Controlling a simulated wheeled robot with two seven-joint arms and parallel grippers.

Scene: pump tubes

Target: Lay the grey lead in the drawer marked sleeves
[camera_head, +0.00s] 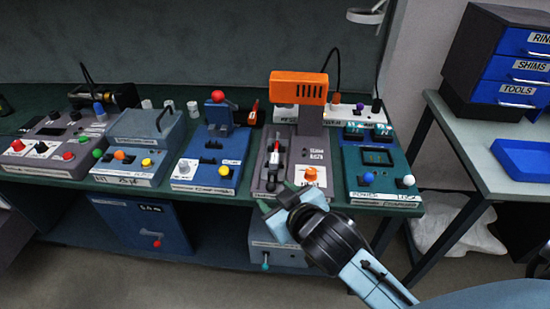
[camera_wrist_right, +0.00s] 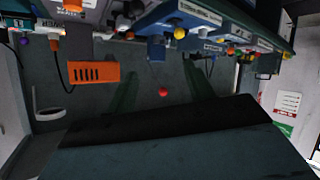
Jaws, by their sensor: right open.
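No lead that I can make out as grey shows in either view. No drawer marked sleeves can be read. A dark drawer unit (camera_head: 458,62) at the upper right of the head view has blue drawers; the labels read SHIMS (camera_head: 530,66), TOOLS (camera_head: 518,90) and a cut-off "RIN" (camera_head: 541,38). My right gripper (camera_head: 277,197) is open and looks empty at the bench's front edge, before the unit with the orange top. Its fingers stand apart in the right wrist view (camera_wrist_right: 160,85). My left gripper is not in view.
Several control units with knobs crowd the green bench; one carries an orange block (camera_head: 299,87), also in the wrist view (camera_wrist_right: 94,74). Black cables (camera_head: 337,62) rise behind. A blue tray (camera_head: 522,160) lies on the grey side table (camera_head: 470,136). Floor shows between bench and table.

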